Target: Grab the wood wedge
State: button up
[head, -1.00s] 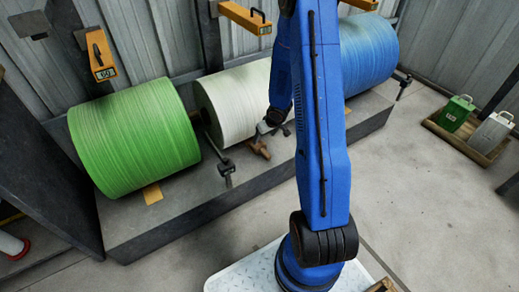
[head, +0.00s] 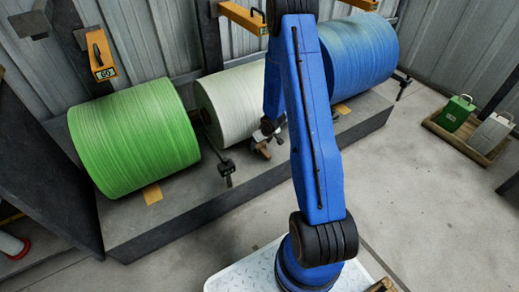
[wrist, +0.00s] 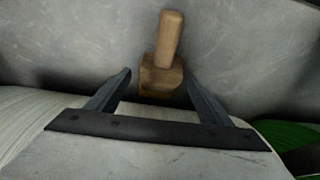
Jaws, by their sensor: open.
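The wood wedge (wrist: 160,75) is a light brown block with a round handle. In the wrist view it lies upper middle on the grey platform, its handle pointing away from my gripper. My gripper (wrist: 158,77) is open, with one dark finger on each side of the block's near end. I see no finger touching it. In the head view the wedge (head: 262,153) shows as a small brown piece in front of the white roll, partly hidden by my gripper (head: 266,137) and arm.
The white roll (head: 231,105) stands close by the gripper, between the green roll (head: 134,137) and the blue roll (head: 358,55). A dark bracket (head: 227,171) rises from the platform (head: 180,205) left of the wedge.

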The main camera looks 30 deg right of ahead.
jog(key=shift+w+f, duration=0.25)
jog(key=shift+f, duration=0.4)
jog(key=c, duration=1.3)
